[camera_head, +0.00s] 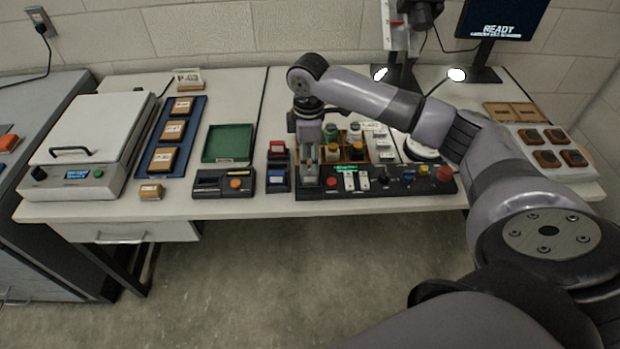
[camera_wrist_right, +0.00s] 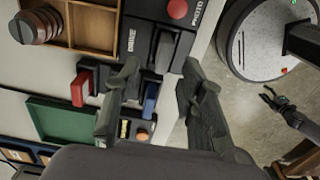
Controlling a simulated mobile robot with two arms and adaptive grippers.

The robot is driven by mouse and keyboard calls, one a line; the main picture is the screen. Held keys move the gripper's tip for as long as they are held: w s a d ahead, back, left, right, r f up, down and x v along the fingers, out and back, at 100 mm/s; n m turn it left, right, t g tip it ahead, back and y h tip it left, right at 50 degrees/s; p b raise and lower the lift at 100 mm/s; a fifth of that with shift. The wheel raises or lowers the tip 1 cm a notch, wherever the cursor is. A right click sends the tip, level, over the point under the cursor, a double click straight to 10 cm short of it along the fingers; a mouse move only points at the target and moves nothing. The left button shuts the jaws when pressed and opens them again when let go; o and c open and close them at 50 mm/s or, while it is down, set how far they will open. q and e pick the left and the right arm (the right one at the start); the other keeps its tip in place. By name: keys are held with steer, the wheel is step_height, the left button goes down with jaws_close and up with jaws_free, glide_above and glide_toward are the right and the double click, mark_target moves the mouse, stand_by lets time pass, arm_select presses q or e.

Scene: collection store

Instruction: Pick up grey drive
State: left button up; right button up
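The grey drive (camera_wrist_right: 165,52) shows in the right wrist view as a dark grey block at a slot by the "DRIVE" label on the black control panel (camera_wrist_right: 150,12). My right gripper (camera_wrist_right: 158,100) is open, its two fingers apart, with the drive beyond the gap between their tips and nothing clearly held. In the head view my right gripper (camera_head: 310,180) points down over the panel's left end and hides the drive. What looks like my left gripper (camera_wrist_right: 275,98) shows small and dark at the right of the wrist view; its finger state is unclear.
A red drive (camera_head: 277,152) and a blue drive (camera_head: 278,180) stand just left of the panel. A black device with an orange button (camera_head: 235,183), a green tray (camera_head: 228,145) and a blue tray (camera_head: 153,158) lie further left. A wooden divided box (camera_wrist_right: 95,30) is behind the panel.

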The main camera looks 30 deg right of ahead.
mark_target(310, 174)
steer(key=shift+s+f+p, duration=0.15)
steer(key=shift+f+p, duration=0.05)
steer(key=shift+f, duration=1.3)
steer(key=shift+s+f+p, duration=0.1)
steer(key=shift+f+p, duration=0.05)
steer(key=shift+f, duration=1.3)
steer(key=shift+c, duration=0.4)
jaws_close()
